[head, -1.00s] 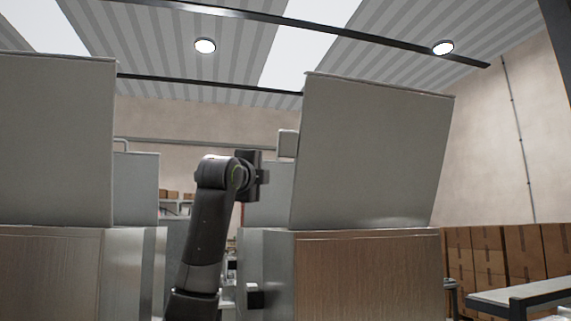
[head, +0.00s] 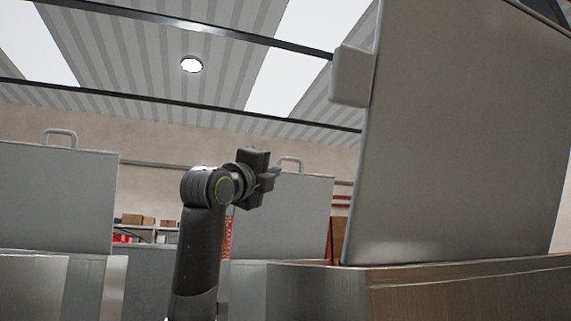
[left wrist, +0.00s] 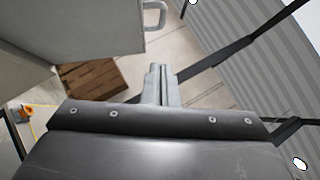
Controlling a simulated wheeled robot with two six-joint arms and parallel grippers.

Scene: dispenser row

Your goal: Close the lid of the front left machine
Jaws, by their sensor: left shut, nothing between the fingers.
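A large grey lid (head: 460,140) stands raised, slightly tilted, on the near machine (head: 460,295) at the right. A grey block (head: 351,75) sticks out from its left edge. Another grey lid (head: 55,195) with a bar handle stands raised at the left, farther off. A third lid (head: 300,215) with a handle stands behind my arm. I cannot tell which machine is the front left one. My left gripper (head: 270,179) is shut and empty, apart from the near lid, to its left. Its fingers (left wrist: 161,84) are together in the left wrist view. My right gripper is out of view.
Shelving with boxes (head: 135,220) stands at the back wall. The left wrist view shows a grey panel with a handle (left wrist: 155,15) near the fingers, and brown boxes (left wrist: 92,78) beyond. Open space lies above my left gripper.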

